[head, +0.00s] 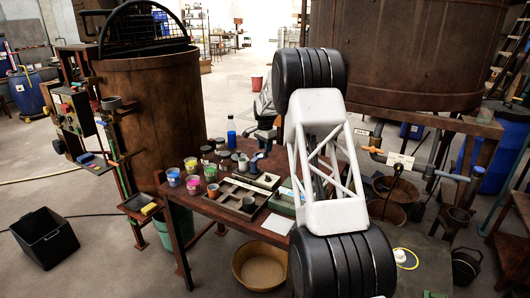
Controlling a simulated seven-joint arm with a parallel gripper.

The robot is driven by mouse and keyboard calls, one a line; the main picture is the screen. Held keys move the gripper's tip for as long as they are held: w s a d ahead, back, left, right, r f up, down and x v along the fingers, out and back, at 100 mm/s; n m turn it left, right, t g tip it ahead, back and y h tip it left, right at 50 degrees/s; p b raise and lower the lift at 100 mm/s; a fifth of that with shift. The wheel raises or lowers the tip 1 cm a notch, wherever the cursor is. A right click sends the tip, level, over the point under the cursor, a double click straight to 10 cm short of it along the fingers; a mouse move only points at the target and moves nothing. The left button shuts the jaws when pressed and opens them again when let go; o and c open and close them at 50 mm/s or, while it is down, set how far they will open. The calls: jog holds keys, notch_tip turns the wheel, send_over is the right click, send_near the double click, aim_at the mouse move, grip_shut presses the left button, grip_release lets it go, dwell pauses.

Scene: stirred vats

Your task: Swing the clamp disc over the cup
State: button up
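In the head view, a small grey cup (248,203) stands in a tray on the brown table. Further back on the table, a small blue fitting (257,160) stands beside another grey cup-like piece (243,164); it may belong to the clamp, but I cannot make out the disc clearly. My arm comes up from the bottom, and its upper joint hides what lies behind it. My gripper (264,135) seems to hang behind the arm, above the far part of the table. It is small and partly hidden, so its fingers cannot be read.
Open pots of coloured powder (193,184) and several dark-lidded jars stand on the table's left. A blue bottle (231,130) stands at its back. A large rusty vat (160,110) is left, another (410,55) behind right. A tan basin (261,266) and black bin (44,238) are on the floor.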

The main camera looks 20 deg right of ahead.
jog(key=shift+f, duration=1.2)
grip_shut()
